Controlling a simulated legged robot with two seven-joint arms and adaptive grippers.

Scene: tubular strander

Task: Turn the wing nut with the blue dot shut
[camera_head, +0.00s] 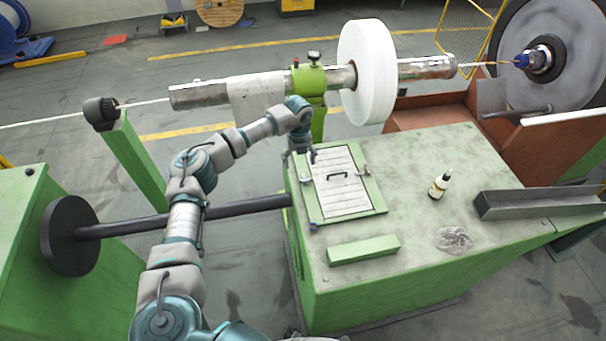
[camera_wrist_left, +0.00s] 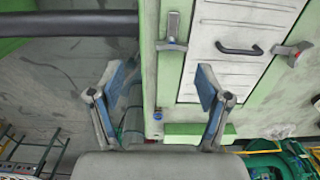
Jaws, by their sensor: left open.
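A pale slatted hatch panel (camera_head: 343,187) with a dark handle (camera_head: 337,176) lies in a green frame on the machine top. A metal wing nut (camera_wrist_left: 172,40) is at the hatch's left edge in the wrist view, and another wing nut (camera_wrist_left: 291,52) is at its right edge. A small blue dot (camera_head: 313,227) is near the frame's front left corner; it also shows in the wrist view (camera_wrist_left: 158,114). I cannot make out a nut's wings at it. My left gripper (camera_head: 301,154) is open above the hatch's far left corner, its fingers apart and empty.
A green block (camera_head: 363,249) lies in front of the hatch. A small dropper bottle (camera_head: 439,186), a crumpled clear piece (camera_head: 454,240) and a metal channel (camera_head: 530,204) are to the right. A dark shaft (camera_head: 185,222) runs left of the machine top. Bare top lies right of the hatch.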

